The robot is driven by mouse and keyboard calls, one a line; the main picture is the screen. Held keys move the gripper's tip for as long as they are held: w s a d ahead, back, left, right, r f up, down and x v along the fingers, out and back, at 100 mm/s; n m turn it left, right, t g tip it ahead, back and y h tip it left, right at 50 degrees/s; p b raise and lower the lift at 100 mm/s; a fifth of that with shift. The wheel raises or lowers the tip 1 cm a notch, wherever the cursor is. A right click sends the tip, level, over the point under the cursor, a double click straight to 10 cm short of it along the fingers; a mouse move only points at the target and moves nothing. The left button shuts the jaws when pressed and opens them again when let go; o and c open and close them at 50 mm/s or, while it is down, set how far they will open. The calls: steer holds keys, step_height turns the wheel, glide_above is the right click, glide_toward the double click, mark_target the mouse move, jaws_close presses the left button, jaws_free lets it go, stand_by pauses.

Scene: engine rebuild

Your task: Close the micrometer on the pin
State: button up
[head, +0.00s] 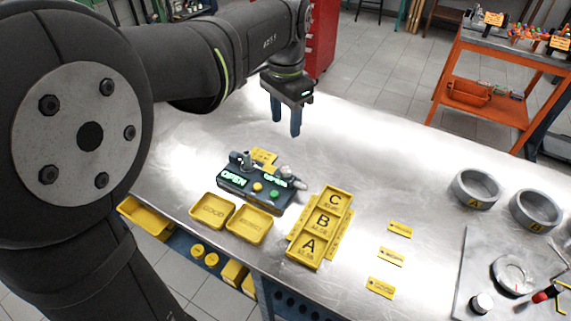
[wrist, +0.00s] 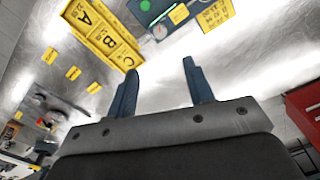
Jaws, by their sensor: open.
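The micrometer appears to be part of the dark gauge station (head: 232,194) left of the table's middle. The station has two lit displays that read OPEN, a yellow button and a green button, with small metal fittings along its back. I cannot make out the pin or the measuring faces at this size. My gripper (head: 285,126) hangs above the table, behind and above the station, with nothing between its fingers. In the wrist view my gripper (wrist: 160,70) has its two fingers spread, and part of the station (wrist: 150,12) shows at the top edge.
Two yellow trays (head: 228,221) stand in front of the station. A yellow holder marked A, B and C (head: 320,228) is to its right, with yellow tags (head: 391,257) beyond. Two metal rings (head: 474,190) stand at the right. The table's back middle is clear.

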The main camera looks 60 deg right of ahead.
mark_target(285, 169)
step_height(285, 169, down, 15)
steer(key=shift+r, duration=0.1)
stand_by(0.3)
steer(key=c, duration=1)
